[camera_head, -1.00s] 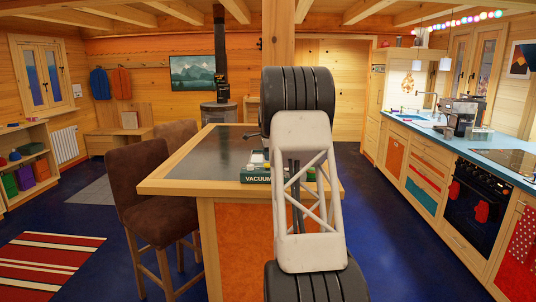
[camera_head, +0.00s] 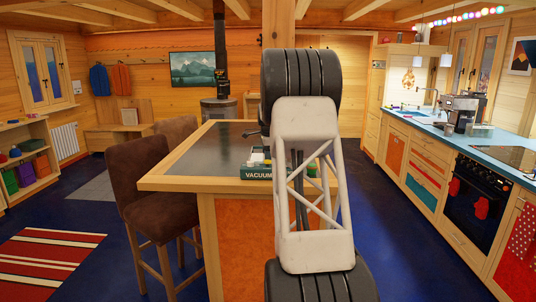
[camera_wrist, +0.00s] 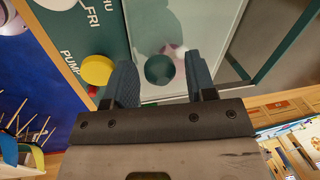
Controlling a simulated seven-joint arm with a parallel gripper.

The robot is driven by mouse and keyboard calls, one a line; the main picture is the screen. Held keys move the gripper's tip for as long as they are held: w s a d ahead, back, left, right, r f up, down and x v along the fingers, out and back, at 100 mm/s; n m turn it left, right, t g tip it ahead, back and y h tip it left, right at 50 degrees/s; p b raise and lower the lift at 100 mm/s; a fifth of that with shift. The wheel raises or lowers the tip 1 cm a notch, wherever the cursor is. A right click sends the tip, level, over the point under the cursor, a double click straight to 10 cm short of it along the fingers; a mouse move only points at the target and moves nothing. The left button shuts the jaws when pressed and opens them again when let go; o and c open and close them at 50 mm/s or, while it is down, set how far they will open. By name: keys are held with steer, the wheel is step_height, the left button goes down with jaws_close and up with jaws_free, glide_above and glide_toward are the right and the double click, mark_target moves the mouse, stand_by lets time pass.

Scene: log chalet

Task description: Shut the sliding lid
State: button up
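A dark green box marked "VACUUM" (camera_head: 257,173) stands on the dark-topped island, partly hidden behind my arm in the head view. The wrist view shows its green panel (camera_wrist: 103,42) lettered "FRI" and "PUMP", beside a pale, glassy pane (camera_wrist: 200,22) that seems to be the sliding lid. A round dark green knob or spot (camera_wrist: 158,69) lies on the pane. My gripper (camera_wrist: 161,68) is open, its two dark fingers on either side of that round part. Contact with it cannot be told. My gripper is hidden in the head view.
A yellow round button (camera_wrist: 97,69) and a red part lie close to the left finger. The wood-edged island (camera_head: 205,155) is mostly clear on its left. Brown stools (camera_head: 150,205) stand at its left side. A kitchen counter (camera_head: 480,145) runs along the right.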

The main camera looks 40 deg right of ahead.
steer(key=shift+o, duration=0.2)
steer(key=shift+r, duration=0.15)
step_height(320, 180, up, 7)
steer(key=s, duration=0.1)
steer(key=shift+s+a+r, duration=0.15)
steer(key=shift+a, duration=0.25)
steer(key=shift+a, duration=0.15)
stand_by(0.6)
steer(key=s+a+r+n, duration=0.2)
steer(key=s+a+n, duration=0.3)
steer(key=a, duration=0.8)
steer(key=s+a+r+n, duration=0.25)
steer(key=s+a, duration=0.35)
steer(key=a, duration=0.7)
steer(key=s+a+r+n, duration=0.1)
steer(key=s+a+n, duration=0.45)
steer(key=a, duration=0.85)
steer(key=s+a+f+n, duration=0.3)
steer(key=s+a, duration=0.4)
steer(key=s, duration=0.4)
steer(key=s+a+f+n, duration=0.4)
steer(key=s+a+f, duration=0.2)
steer(key=s, duration=0.4)
steer(key=s+a+f+n+y, duration=0.1)
steer(key=s+a+f+n, duration=0.3)
steer(key=s+a, duration=0.4)
steer(key=s, duration=0.3)
steer(key=shift+s+f+t, duration=0.3)
steer(key=shift+s+t, duration=0.05)
steer(key=shift+t, duration=0.05)
